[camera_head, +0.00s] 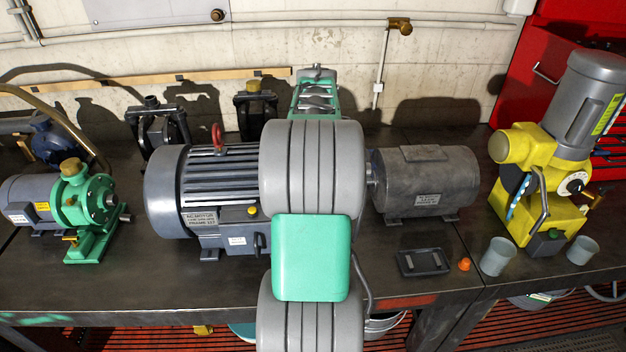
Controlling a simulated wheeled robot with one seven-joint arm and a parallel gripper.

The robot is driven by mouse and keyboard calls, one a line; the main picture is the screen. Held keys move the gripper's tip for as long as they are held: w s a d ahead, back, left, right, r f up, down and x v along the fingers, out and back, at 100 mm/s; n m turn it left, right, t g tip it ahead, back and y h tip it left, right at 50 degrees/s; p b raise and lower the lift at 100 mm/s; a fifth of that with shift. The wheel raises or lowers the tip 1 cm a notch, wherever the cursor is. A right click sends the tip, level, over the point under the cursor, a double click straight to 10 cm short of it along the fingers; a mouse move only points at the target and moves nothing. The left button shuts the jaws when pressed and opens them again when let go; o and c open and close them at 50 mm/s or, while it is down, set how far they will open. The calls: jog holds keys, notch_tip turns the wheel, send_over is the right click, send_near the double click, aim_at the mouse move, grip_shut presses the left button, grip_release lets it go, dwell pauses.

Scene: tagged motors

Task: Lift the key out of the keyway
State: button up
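I cannot make out the key or its keyway; my own grey and green arm covers the middle of the view. A large blue-grey motor (175,195) with a finned body and a red lifting eye lies on the bench, its right end hidden behind my arm. A smaller dark grey motor (425,180) lies just right of my arm, with a short bit of shaft showing at its left end. My gripper cannot be made out.
A green pump with a blue-grey motor (88,205) stands at the left. A yellow machine (525,180) stands at the right, near two grey cups (497,257) (582,250). A black tray (423,262) and small orange piece (464,264) lie near the front edge. The front left bench is clear.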

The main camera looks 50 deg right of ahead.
grip_shut()
jog(key=shift+a+f, duration=0.15)
jog(key=shift+f, duration=0.05)
dwell(0.8)
